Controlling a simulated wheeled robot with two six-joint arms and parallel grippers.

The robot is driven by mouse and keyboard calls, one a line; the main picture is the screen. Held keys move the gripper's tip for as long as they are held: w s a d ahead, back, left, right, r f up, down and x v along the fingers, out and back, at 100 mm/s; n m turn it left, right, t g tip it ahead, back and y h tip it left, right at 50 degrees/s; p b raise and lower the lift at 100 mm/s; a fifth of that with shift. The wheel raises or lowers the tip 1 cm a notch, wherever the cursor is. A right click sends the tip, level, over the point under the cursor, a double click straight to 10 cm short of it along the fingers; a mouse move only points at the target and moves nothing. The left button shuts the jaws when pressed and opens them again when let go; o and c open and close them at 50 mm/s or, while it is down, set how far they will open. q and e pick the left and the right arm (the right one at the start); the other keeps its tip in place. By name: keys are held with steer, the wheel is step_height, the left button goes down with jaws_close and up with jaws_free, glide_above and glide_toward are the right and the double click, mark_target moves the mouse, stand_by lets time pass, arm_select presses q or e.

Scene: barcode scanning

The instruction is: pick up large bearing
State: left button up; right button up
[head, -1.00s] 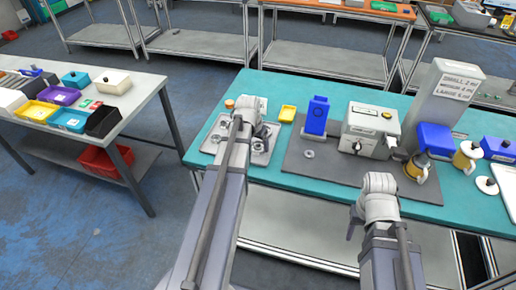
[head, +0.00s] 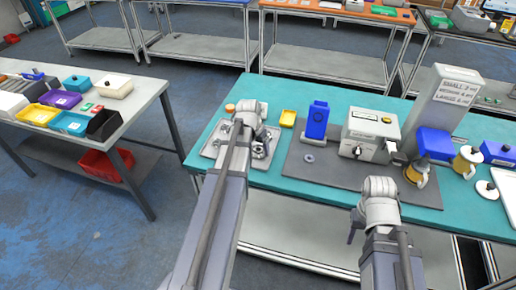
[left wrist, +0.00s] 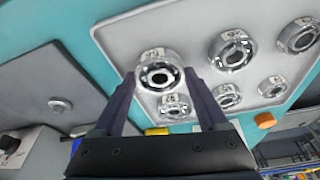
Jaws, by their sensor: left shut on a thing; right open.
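A large silver bearing (left wrist: 160,75) sits between the fingertips of my left gripper (left wrist: 163,82) in the left wrist view, and the gripper is shut on it. Several other bearings, such as this one (left wrist: 232,50), lie in rows on a light grey tray (left wrist: 190,20). In the head view my left gripper (head: 256,140) is over the tray (head: 208,150), and my arm hides part of both. My right gripper (head: 354,230) is open and empty in front of the bench, with its fingers partly hidden by its wrist.
A small ring (head: 308,158) lies on the dark mat (head: 330,172) right of the tray. An orange round piece (head: 230,107) is beside the tray.

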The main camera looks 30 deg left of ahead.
arm_select(q)
step_height(320, 180, up, 10)
steer(key=p, duration=0.9)
steer(key=shift+f, duration=0.25)
arm_select(e)
step_height(320, 180, up, 10)
steer(key=shift+f, duration=0.25)
arm_select(q)
steer(key=shift+d, duration=0.1)
